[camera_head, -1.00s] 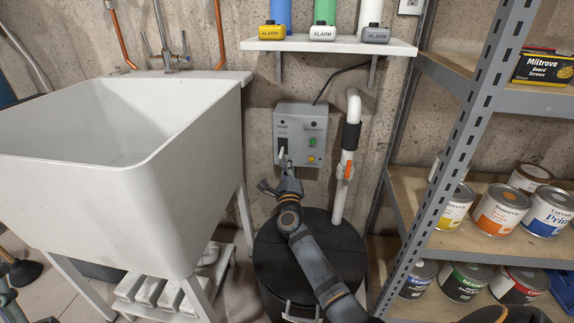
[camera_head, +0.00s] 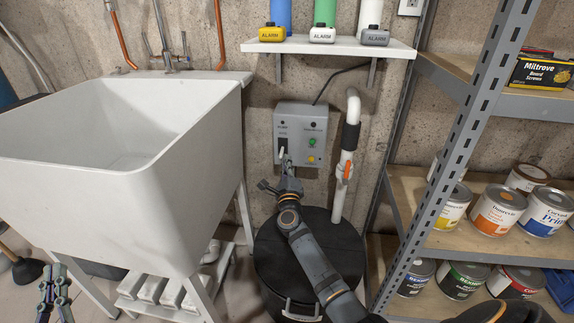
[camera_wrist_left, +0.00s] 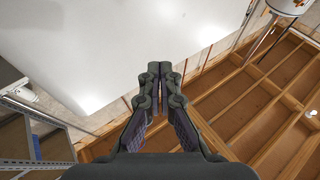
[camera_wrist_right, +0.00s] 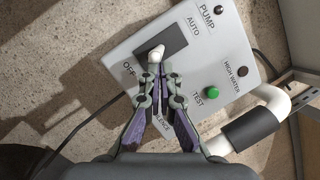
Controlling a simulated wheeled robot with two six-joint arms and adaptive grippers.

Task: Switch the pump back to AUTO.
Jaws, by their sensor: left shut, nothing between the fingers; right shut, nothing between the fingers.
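The grey pump control box (camera_head: 301,140) is on the wall between the sink and the shelf. In the right wrist view its face (camera_wrist_right: 225,55) reads PUMP, AUTO, OFF, HIGH WATER and TEST. A white switch lever (camera_wrist_right: 157,53) sits on a black plate (camera_wrist_right: 174,38), toward its OFF end. My right gripper (camera_wrist_right: 160,68) is shut and empty, its tips at the lever; I cannot tell whether they touch. In the head view the right gripper (camera_head: 288,161) is just below the switch. My left gripper (camera_head: 54,272) is shut and empty at the lower left, away from the box.
A green TEST button (camera_wrist_right: 211,92) is near the right gripper. The white sink (camera_head: 110,150) is left, metal shelving with paint cans (camera_head: 500,210) right. A black lidded pit (camera_head: 310,255) and a white pipe (camera_head: 342,185) are below and beside the box. Alarms stand on a shelf (camera_head: 330,46) above.

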